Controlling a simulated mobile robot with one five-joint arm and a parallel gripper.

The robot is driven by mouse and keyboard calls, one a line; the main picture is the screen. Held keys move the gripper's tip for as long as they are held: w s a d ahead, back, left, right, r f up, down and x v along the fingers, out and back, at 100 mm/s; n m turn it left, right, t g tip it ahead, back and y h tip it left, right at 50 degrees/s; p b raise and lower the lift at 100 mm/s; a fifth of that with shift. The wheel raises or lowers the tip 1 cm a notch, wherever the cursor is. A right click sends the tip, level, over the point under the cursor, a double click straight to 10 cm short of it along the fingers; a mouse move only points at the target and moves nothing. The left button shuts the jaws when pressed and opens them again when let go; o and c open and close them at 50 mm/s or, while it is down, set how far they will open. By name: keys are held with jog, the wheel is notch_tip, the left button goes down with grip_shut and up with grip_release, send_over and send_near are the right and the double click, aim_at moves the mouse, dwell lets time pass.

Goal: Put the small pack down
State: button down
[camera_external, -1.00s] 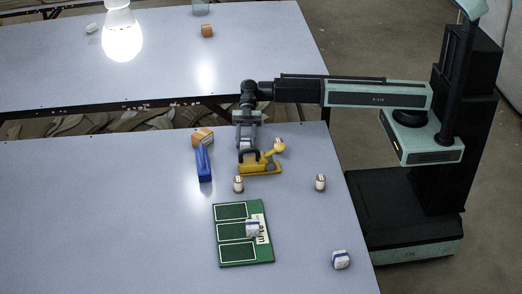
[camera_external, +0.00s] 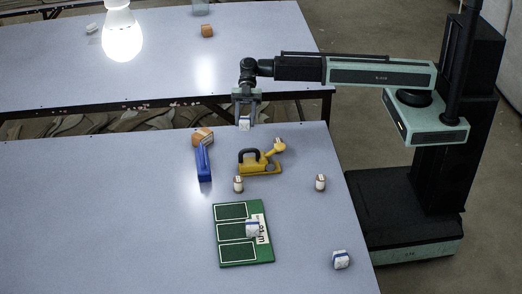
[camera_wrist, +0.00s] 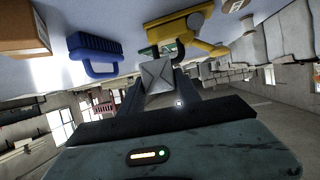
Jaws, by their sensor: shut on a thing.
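A small white and blue pack (camera_external: 244,123) hangs between the fingertips of my gripper (camera_external: 246,112), above the far edge of the near table. My gripper is shut on it. In the wrist view the pack (camera_wrist: 157,76) shows as a pale end face with crossing folds, between the two dark fingers. Another white and blue pack (camera_external: 252,229) lies on the green board (camera_external: 232,255) with outlined panels. A third such pack (camera_external: 341,260) lies near the table's front right.
Small white and brown pieces (camera_external: 238,184) (camera_external: 320,183) stand nearby. The table's left side is clear.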

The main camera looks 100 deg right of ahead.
jog(key=s+a+r+n+g+p, duration=0.1)
jog(key=s+a, duration=0.2)
jog(key=a, duration=0.8)
jog(key=s+a, duration=0.3)
jog(key=a, duration=0.7)
jog(key=s+a+r+n+g+p, duration=0.1)
jog(key=s+a, duration=0.2)
jog(key=a, duration=0.8)
jog(key=w+a+f+b, duration=0.1)
jog(key=w+a, duration=0.8)
jog(key=w, duration=0.5)
jog(key=shift+s+d+f+b, duration=0.1)
jog(key=shift+f+b, duration=2.5)
jog(key=c, duration=0.9)
grip_release()
jog(key=shift+o, duration=0.2)
jog(key=shift+r, duration=0.15)
jog(key=shift+r+p, duration=0.4)
jog(key=shift+p, duration=0.15)
jog(key=p+v, duration=0.5)
jog(key=v, duration=0.7)
